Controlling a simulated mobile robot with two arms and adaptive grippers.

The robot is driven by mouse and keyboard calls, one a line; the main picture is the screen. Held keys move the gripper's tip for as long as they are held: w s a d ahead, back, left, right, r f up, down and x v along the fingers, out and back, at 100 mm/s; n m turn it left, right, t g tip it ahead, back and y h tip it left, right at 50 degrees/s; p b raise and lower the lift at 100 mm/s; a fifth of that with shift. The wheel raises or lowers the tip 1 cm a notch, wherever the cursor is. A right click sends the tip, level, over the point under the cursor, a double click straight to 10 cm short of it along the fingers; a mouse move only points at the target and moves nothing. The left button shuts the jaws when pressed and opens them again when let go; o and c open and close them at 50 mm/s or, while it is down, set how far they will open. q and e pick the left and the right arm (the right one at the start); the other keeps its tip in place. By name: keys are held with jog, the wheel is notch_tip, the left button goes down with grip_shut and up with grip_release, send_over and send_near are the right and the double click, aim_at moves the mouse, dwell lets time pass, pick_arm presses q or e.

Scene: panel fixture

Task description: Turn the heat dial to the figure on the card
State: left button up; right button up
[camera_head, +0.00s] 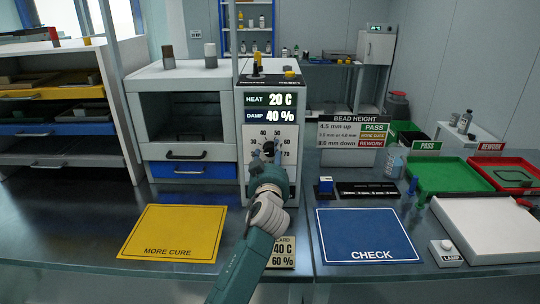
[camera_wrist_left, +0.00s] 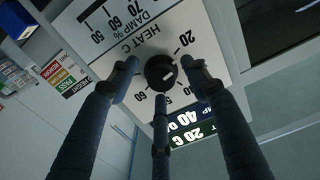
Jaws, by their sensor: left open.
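The heat dial (camera_wrist_left: 160,73) is a round black knob with a pale mark, on a white panel face lettered HEAT C. My left gripper (camera_wrist_left: 163,86) is open, with its three dark fingers spread around the knob; I cannot tell whether they touch it. In the head view my left gripper (camera_head: 265,156) is at the panel and hides the knob, with scale figures (camera_head: 271,132) showing around it. The heat display (camera_head: 270,99) reads 20 C and the damp display (camera_head: 270,114) reads 40 %. The card (camera_head: 282,253), partly behind my arm, shows 40 C and 60 %. My right gripper is out of view.
A white oven-like cabinet (camera_head: 180,72) stands left of the panel. A yellow MORE CURE mat (camera_head: 175,228) and a blue CHECK mat (camera_head: 365,230) lie clear on the bench. Green (camera_head: 440,190) and red (camera_head: 480,172) trays and a lamp button (camera_head: 446,246) are at the right.

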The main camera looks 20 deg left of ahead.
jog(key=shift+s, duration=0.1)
pick_arm(q)
jog(key=c, duration=1.1)
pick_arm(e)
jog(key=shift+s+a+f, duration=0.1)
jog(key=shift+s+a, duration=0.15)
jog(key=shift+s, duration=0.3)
